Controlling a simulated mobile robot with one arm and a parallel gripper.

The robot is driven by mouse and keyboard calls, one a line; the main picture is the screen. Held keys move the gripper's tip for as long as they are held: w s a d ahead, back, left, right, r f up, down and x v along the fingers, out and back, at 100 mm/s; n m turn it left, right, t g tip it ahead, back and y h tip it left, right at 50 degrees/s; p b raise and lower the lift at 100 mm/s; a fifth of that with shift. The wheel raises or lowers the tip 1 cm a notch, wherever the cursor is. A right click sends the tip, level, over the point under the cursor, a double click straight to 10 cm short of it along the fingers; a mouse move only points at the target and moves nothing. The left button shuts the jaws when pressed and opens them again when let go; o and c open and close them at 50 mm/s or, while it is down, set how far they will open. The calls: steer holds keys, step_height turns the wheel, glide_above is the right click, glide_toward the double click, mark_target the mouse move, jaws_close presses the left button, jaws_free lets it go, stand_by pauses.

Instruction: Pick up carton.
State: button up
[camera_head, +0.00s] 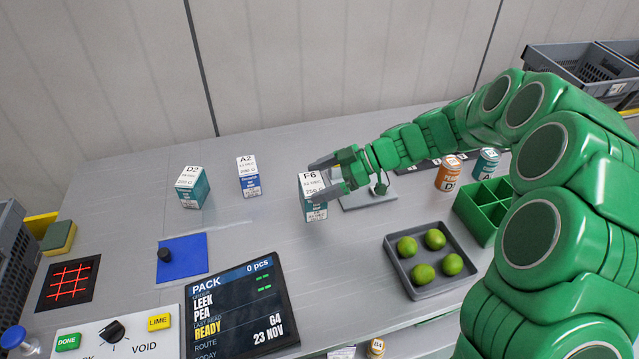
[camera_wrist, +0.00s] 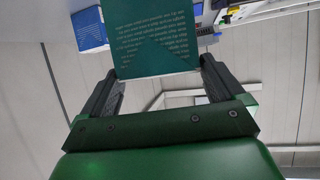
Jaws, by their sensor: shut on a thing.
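The carton in my gripper is white on top and teal below, with F6 printed on it (camera_head: 314,207). My gripper (camera_head: 330,176) is shut on it, with one finger on each side. In the wrist view the carton's teal face (camera_wrist: 152,42) with small print sits between the fingertips (camera_wrist: 158,75). I cannot tell whether its base touches the table. Two other cartons stand on the table to its left: a white and blue one marked A2 (camera_head: 249,180) and a white and teal one marked D2 (camera_head: 192,190).
A grey tray of green fruit (camera_head: 398,271), a green divided box (camera_head: 470,208), and an orange tub (camera_head: 449,174) and a teal tub (camera_head: 486,163) are to the right. A blue mat (camera_head: 190,260) and a PACK screen (camera_head: 235,310) lie in front.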

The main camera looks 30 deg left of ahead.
steer(key=shift+s+d+r, duration=3.25)
steer(key=shift+s, duration=0.6)
steer(key=w+a+m+t, duration=0.2)
steer(key=w, duration=0.1)
steer(key=w+a+m+t+y, duration=0.1)
steer(key=w+a+m+t, duration=0.2)
steer(key=w+a+m+t+y, duration=0.1)
steer(key=w+a+m+t, duration=0.1)
steer(key=w+a, duration=0.1)
steer(key=shift+w+r+t, duration=0.1)
steer(key=shift+r+t, duration=0.05)
steer(key=shift+t, duration=0.25)
steer(key=shift+w+a+m+t, duration=0.35)
steer(key=shift+w+m+t, duration=0.25)
steer(key=shift+w+m, duration=0.1)
steer(key=shift+w+a, duration=0.15)
steer(key=shift+w, duration=0.05)
steer(key=shift+w+a+f, duration=1.5)
steer(key=shift+w+f, duration=0.2)
steer(key=shift+f, duration=0.45)
steer(key=shift+w+a+f, duration=1.45)
steer(key=shift+w+f, duration=0.2)
steer(key=shift+f, duration=0.55)
steer(key=shift+w+a+f, duration=1.5)
steer(key=shift+w+f, duration=0.2)
steer(key=shift+f, duration=0.45)
steer(key=shift+f, duration=0.15)
